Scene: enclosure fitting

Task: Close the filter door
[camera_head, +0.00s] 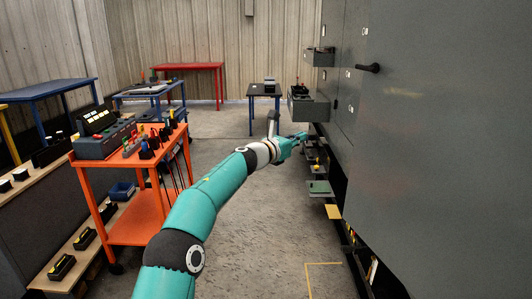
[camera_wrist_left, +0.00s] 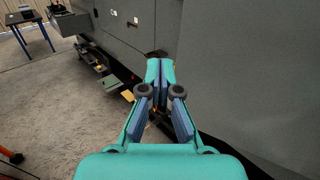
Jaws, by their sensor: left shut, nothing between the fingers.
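A tall grey enclosure (camera_head: 440,150) fills the right side of the head view. It has large flat panels and a black handle (camera_head: 369,67) near the top; I cannot tell for certain which panel is the filter door. My left arm reaches forward, and its teal gripper (camera_head: 302,136) is beside the enclosure's lower front, beyond the nearest panel. In the left wrist view the gripper (camera_wrist_left: 160,68) is shut and empty, with grey panels (camera_wrist_left: 235,60) ahead and to the right. Contact with a panel cannot be told. My right gripper is not in view.
Open drawers or trays (camera_head: 308,106) and low shelves (camera_head: 319,188) stick out from the enclosure. An orange cart (camera_head: 133,143) with tools stands at left. Blue (camera_head: 66,87) and red (camera_head: 187,66) tables stand behind. The concrete floor (camera_head: 275,235) between is clear.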

